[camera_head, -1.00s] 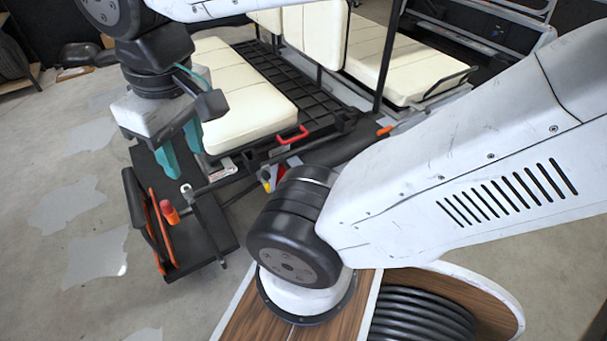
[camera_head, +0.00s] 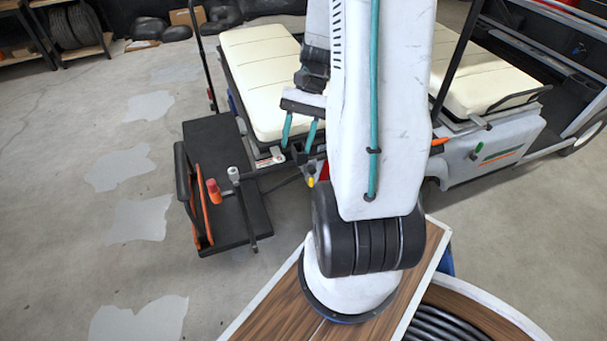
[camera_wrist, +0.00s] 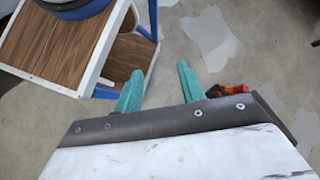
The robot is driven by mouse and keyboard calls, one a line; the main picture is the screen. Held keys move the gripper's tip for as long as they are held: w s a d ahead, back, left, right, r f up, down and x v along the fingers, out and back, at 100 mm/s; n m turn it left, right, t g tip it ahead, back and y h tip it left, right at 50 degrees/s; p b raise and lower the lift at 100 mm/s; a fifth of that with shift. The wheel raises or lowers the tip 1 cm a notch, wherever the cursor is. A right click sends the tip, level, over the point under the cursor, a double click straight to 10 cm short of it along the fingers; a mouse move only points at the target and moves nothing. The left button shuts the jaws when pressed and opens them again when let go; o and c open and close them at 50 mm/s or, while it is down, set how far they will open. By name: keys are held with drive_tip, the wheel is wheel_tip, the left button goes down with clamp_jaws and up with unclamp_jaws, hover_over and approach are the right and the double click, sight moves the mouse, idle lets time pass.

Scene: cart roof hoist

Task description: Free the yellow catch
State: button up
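A small yellow piece (camera_head: 311,182), which looks like the catch, shows low at the cart's near side, just left of my arm. It is too small to tell its position, and my arm hides what lies right of it. My gripper (camera_head: 299,138) has two teal fingers pointing down, in front of the cream seat's near right corner. In the head view it appears above the yellow piece and apart from it. The wrist view also shows my gripper (camera_wrist: 160,82), with its fingers spread and only floor between them. The yellow piece is not seen there.
The cart has cream seats (camera_head: 262,85) and a black rear platform (camera_head: 220,145). An orange-red knob (camera_head: 213,190) and a pale-topped lever (camera_head: 234,175) stand on the platform. An orange-tipped piece (camera_head: 439,142) shows right of my arm. Floor at left is clear.

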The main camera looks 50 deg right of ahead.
drive_tip(key=s+d+f+m+t+y, duration=0.1)
drive_tip(key=d+f+m+t+y, duration=0.25)
drive_tip(key=f, duration=0.35)
drive_tip(key=d+f+m+t+y, duration=0.25)
drive_tip(key=d+f+m, duration=0.2)
drive_tip(key=f, duration=0.35)
drive_tip(key=m+t+h, duration=0.7)
drive_tip(key=m+t, duration=0.5)
drive_tip(key=t, duration=0.1)
approach(311, 179)
drive_tip(key=w+f, duration=0.2)
drive_tip(key=w, duration=0.1)
drive_tip(key=shift+n, duration=0.3)
drive_tip(key=x, duration=0.7)
drive_tip(key=shift+a+r, duration=0.2)
drive_tip(key=shift+a, duration=0.1)
clamp_jaws()
